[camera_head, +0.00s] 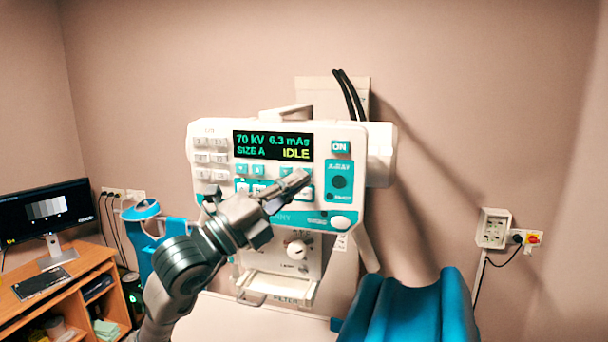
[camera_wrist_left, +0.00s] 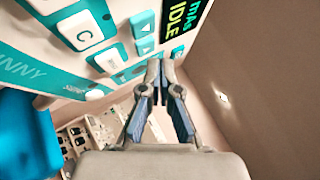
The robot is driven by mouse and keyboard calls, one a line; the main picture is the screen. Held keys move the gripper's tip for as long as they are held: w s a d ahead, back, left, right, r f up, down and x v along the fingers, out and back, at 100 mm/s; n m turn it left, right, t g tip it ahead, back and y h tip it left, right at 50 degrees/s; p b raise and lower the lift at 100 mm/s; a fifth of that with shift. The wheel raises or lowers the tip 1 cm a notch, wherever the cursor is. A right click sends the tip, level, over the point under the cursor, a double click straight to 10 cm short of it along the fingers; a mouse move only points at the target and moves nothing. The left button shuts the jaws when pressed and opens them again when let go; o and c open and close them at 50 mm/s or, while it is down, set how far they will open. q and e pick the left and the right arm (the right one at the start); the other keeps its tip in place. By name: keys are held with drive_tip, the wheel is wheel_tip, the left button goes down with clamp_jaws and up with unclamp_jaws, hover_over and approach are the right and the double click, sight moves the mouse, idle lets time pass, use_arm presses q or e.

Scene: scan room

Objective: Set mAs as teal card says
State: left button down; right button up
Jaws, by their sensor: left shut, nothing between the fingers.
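The white and teal control panel (camera_head: 222,128) faces me. Its display (camera_head: 272,146) reads 70 kV, 6.3 mAs, SIZE A and IDLE; part of it also shows in the left wrist view (camera_wrist_left: 178,18). My left gripper (camera_head: 300,180) is shut and empty in front of the panel, below the display, hiding some keys. In the left wrist view the shut fingertips (camera_wrist_left: 161,68) are near keys with triangle marks (camera_wrist_left: 145,47). A key marked C (camera_wrist_left: 83,36) is to their left. I cannot tell whether the tips touch the panel. I cannot make out a teal card with readable text.
An ON key (camera_head: 340,147) is at the panel's upper right. A knob (camera_head: 297,248) and a tray-like frame (camera_head: 275,288) are below. A blue padded support (camera_head: 410,310) stands at the lower right. A desk (camera_head: 65,285) with a monitor (camera_head: 45,212) is at the left.

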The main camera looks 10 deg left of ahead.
use_arm(q)
drive_tip(key=shift+w, duration=0.2)
drive_tip(key=shift+w, duration=0.2)
drive_tip(key=shift+w, duration=0.35)
idle(0.8)
drive_tip(key=shift+s+b, duration=0.5)
drive_tip(key=shift+s, duration=0.3)
